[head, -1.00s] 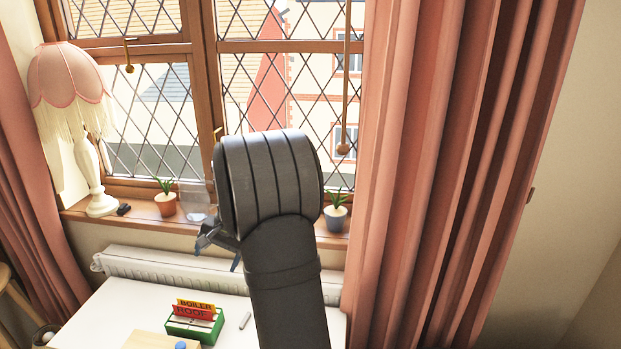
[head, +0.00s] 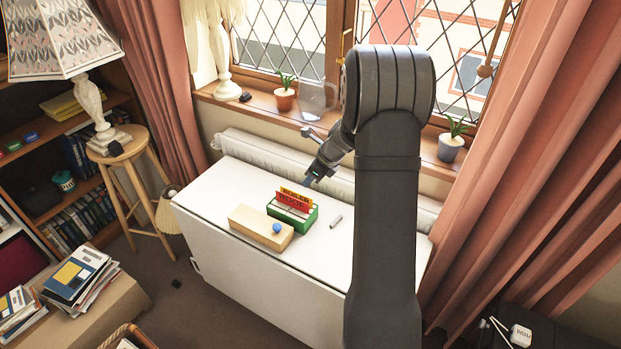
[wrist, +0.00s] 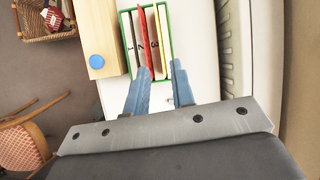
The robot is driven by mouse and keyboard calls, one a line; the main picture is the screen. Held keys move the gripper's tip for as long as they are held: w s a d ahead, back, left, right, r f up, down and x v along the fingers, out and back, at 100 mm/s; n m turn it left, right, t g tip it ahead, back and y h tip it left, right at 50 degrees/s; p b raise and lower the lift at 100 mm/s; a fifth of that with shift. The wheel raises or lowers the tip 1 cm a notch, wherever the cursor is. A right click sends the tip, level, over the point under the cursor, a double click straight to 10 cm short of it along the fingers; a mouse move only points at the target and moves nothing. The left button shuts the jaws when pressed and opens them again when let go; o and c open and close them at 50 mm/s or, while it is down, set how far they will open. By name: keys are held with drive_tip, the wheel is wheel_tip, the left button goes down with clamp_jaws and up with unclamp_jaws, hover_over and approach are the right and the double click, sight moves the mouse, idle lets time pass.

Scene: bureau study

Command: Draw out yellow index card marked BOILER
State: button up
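The yellow card marked BOILER (head: 296,192) stands upright in a small green box (head: 304,222) on the white table. A red card marked ROOF (head: 291,203) stands in front of it and hides its lower part. My gripper (head: 308,182) is just above and behind the box in the head view, apart from the yellow card. In the wrist view my gripper (wrist: 160,70) is open, with two blue fingers over the near end of the green box (wrist: 170,45). The left fingertip overlaps the end of the red card (wrist: 142,35).
A wooden box (head: 258,228) with a blue knob (head: 277,228) stands close beside the green box. The radiator (head: 270,158) and windowsill with plant pots (head: 284,99) are behind. The table's left part is clear.

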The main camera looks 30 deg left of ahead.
drive_tip(key=shift+a+f+m, duration=0.15)
drive_tip(key=shift+f+m, duration=0.2)
drive_tip(key=shift+m, duration=0.15)
drive_tip(key=shift+a+f, duration=0.1)
drive_tip(key=shift+f, duration=0.1)
drive_tip(key=shift+x, duration=4.2)
clamp_jaws()
drive_tip(key=shift+r, duration=3)
